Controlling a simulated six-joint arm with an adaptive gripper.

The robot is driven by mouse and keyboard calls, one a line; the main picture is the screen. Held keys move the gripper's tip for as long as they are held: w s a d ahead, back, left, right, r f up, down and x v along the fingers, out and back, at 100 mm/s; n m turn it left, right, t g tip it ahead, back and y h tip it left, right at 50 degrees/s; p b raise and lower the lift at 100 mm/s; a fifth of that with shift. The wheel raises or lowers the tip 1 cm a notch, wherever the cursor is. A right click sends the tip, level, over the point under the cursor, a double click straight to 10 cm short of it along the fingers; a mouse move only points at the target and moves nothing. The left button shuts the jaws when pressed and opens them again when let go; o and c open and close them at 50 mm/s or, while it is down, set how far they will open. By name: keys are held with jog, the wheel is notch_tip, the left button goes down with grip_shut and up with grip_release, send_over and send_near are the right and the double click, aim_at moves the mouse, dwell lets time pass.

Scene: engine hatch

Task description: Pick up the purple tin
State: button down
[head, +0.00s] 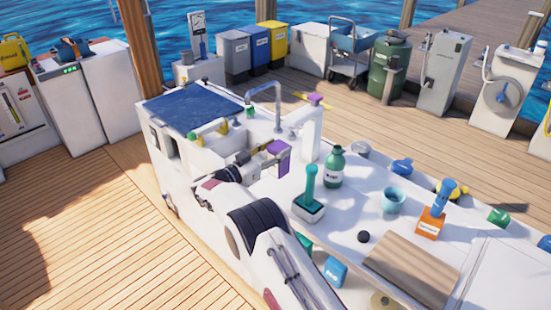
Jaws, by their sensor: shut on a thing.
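The purple tin (283,162) is a small box near the middle of the head view, at the far end of my arm. My gripper (267,156) reaches it from the left and is shut on it. The fingers cover part of the tin's left side. I cannot tell whether its underside touches the white counter.
A white post with a purple top (315,99) stands just right of the tin. A tap (265,88) and sink area lie behind. A green bottle (333,166), a green-handled brush (311,190) and a teal cup (392,200) stand to the right.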

jog(key=shift+r, duration=1.25)
